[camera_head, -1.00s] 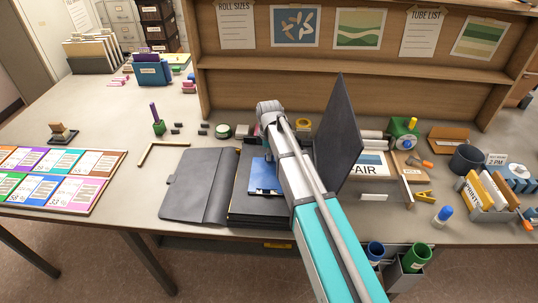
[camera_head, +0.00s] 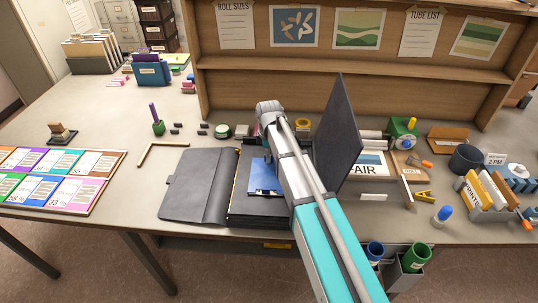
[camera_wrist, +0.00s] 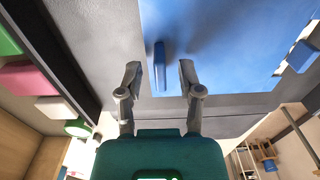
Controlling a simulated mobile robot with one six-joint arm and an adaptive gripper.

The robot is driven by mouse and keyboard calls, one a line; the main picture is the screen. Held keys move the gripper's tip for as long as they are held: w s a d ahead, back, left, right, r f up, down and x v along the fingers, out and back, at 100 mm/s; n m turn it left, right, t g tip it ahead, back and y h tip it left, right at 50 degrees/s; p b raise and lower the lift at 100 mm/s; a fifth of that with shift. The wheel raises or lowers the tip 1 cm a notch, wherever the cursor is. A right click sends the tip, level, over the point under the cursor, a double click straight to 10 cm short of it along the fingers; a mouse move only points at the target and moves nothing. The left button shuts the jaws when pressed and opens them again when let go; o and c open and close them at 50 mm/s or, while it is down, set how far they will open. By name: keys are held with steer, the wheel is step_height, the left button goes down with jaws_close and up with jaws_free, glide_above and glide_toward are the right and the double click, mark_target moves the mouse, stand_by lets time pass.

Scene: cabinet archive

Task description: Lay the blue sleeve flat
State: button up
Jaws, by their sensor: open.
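The blue sleeve (camera_head: 263,182) lies over the dark pages of an open black portfolio (camera_head: 198,187), partly hidden by my arm. In the wrist view the blue sleeve (camera_wrist: 225,40) fills the upper right, with a narrow raised blue tab or fold near its left edge. My gripper (camera_wrist: 160,75) is open, with one finger on each side of that tab and a gap on both sides. I cannot tell from the head view how high the gripper is, since my arm hides it.
A black panel (camera_head: 338,130) stands upright just right of my arm. Several small items and a green tape roll (camera_head: 222,131) lie behind the portfolio. A colored card board (camera_head: 58,180) is at the left.

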steer(key=shift+r, duration=0.1)
steer(key=shift+r+p, duration=3.4)
steer(key=shift+p, duration=0.15)
